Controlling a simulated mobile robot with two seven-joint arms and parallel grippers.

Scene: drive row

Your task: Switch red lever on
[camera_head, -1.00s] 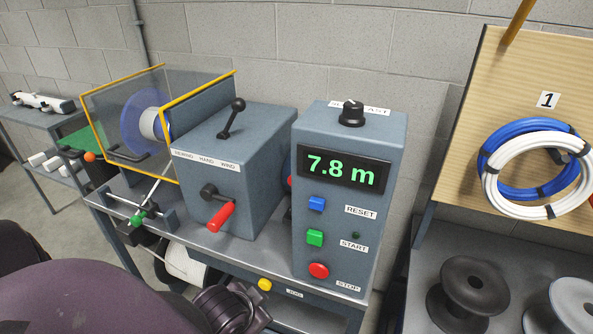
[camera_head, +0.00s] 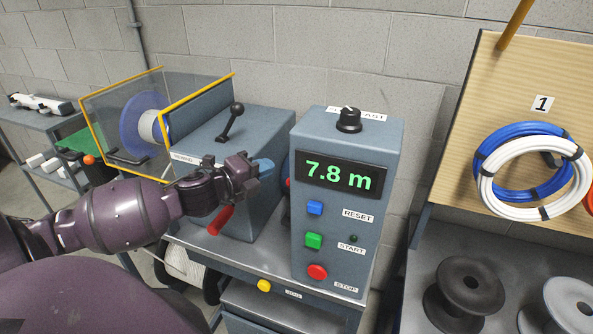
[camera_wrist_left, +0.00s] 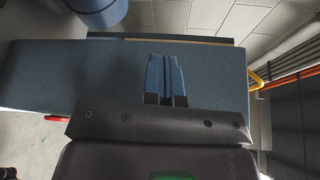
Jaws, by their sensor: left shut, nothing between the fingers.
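A red handle (camera_head: 220,220) sticks out from the front of the grey-blue winder box (camera_head: 245,135), partly hidden by my left arm. A small red part (camera_head: 286,182) shows in the gap between that box and the control box; most of it is hidden, and I cannot tell if it is a lever. My left gripper (camera_head: 266,167) is in front of the winder box, its blue fingers shut and empty. In the left wrist view the shut fingers (camera_wrist_left: 166,75) show against a grey-blue surface. My right gripper is not in view.
The control box (camera_head: 345,215) stands just right, reading 7.8 m, with a blue, a green and a red button. A black ball-topped lever (camera_head: 232,121) rises from the winder box. A clear yellow-edged guard (camera_head: 120,115) is at left.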

